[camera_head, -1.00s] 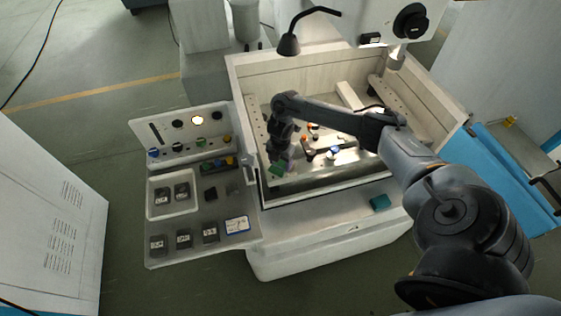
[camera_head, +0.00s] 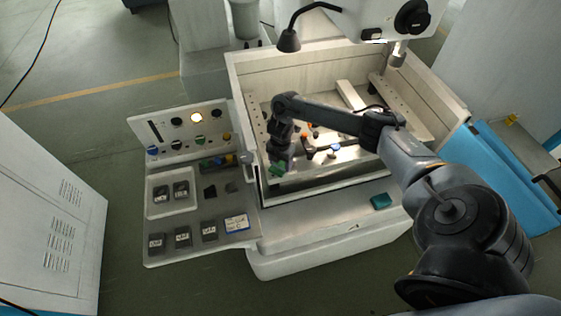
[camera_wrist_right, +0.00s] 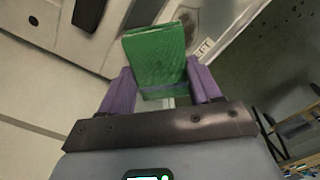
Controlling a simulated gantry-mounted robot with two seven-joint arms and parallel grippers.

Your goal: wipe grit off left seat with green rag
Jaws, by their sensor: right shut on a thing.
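My right gripper (camera_head: 282,163) is inside the machine tub at its near left corner, pointing down. Its purple fingers are shut on the green rag (camera_head: 277,170). In the right wrist view the gripper (camera_wrist_right: 161,72) has the folded rag (camera_wrist_right: 157,48) between both fingers, with the rag standing out past the tips. A white label reading LEFT (camera_wrist_right: 203,48) lies just right of the rag. A round grey seat (camera_wrist_right: 207,17) shows beside the label, partly covered by the rag. I cannot make out grit, nor whether the rag touches the seat. My left gripper is out of view.
The pale tub wall (camera_head: 340,185) rises close around the gripper. A work lamp (camera_head: 288,40) hangs over the back. Left is a control panel (camera_head: 225,198) with knobs and small dark blocks.

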